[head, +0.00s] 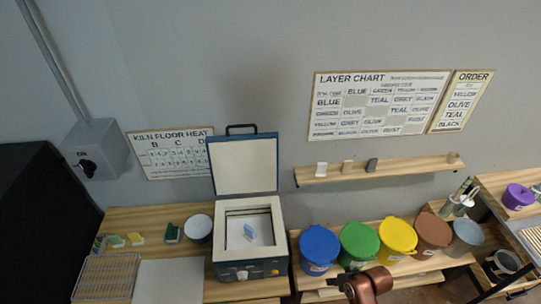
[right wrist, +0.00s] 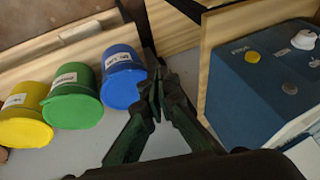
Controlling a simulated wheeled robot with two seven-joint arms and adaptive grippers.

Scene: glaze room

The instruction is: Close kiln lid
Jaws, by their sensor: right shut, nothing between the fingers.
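The kiln (head: 225,272) is a blue box with a white lining, standing on the wooden bench left of the buckets. Its lid (head: 243,166) stands open and upright at the back, white inside with a blue edge and a dark handle (head: 241,128) on top. A small light-blue piece (head: 249,232) is inside the open chamber. My right gripper (head: 347,282) is shut and empty, in front of the buckets and right of the kiln. In the right wrist view its fingertips (right wrist: 157,92) meet, and the kiln's blue side (right wrist: 235,95) with knobs shows at right, apart from them. My left gripper is out of view.
Blue (head: 319,249), green (head: 359,244) and yellow (head: 398,237) buckets stand right of the kiln, with brown (head: 433,231) and grey ones beyond. A wall shelf (head: 380,174) holds small blocks. A wire rack (head: 106,275) and a white bowl (head: 198,228) are left.

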